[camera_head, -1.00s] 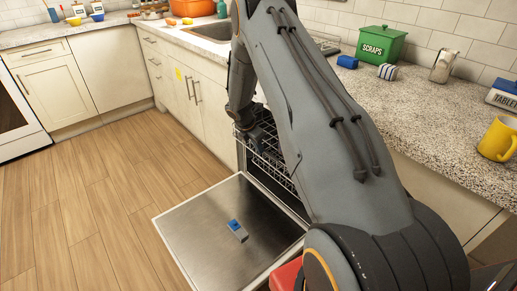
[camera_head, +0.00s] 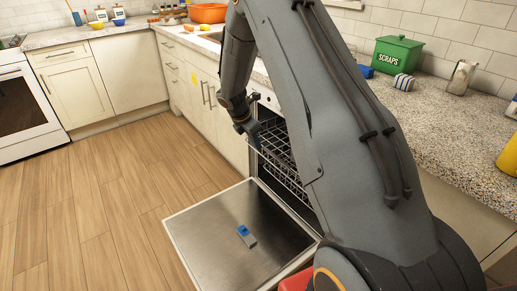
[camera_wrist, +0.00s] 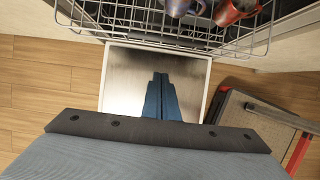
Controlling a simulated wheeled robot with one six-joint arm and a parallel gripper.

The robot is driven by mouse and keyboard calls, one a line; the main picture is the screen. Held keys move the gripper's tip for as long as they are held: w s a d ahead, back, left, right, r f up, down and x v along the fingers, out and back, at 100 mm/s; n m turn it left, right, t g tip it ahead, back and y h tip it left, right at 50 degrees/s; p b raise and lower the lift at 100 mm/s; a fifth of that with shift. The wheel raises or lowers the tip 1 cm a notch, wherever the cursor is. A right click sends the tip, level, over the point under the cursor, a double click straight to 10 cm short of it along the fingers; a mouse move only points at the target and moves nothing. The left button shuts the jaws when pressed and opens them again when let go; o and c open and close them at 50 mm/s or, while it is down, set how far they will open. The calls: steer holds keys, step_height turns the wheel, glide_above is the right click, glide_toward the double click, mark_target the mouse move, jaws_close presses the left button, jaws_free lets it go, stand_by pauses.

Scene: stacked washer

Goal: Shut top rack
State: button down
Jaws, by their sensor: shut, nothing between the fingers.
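The top rack (camera_head: 283,158) is a wire basket at the opening of the dishwasher, partly hidden behind my arm. In the wrist view the rack (camera_wrist: 130,22) crosses the top edge, with a grey mug (camera_wrist: 180,7) and a red mug (camera_wrist: 232,10) in it. My gripper (camera_head: 257,142) is in front of the rack in the head view. In the wrist view its blue fingers (camera_wrist: 162,80) are together, empty, and lie below the rack's front wires in the picture. I cannot tell whether they touch the rack.
Wooden floor (camera_head: 110,200) is clear to the left. The granite counter (camera_head: 440,120) runs along the right, carrying a green scraps bin (camera_head: 397,54).

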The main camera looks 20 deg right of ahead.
steer(key=w+a+f+t+h+b, duration=0.1)
steer(key=w+a+f+h+b, duration=0.2)
steer(key=w+a+h+b, duration=0.45)
steer(key=w+d+f+y, duration=0.1)
steer(key=w+d+f, duration=0.1)
steer(key=d, duration=0.4)
steer(key=w+d+f+y, duration=0.2)
steer(key=d+f, duration=0.2)
steer(key=d, duration=0.1)
steer(key=shift+w+d+f+b, duration=0.3)
steer(key=shift+d+b, duration=0.05)
steer(key=shift+b, duration=0.05)
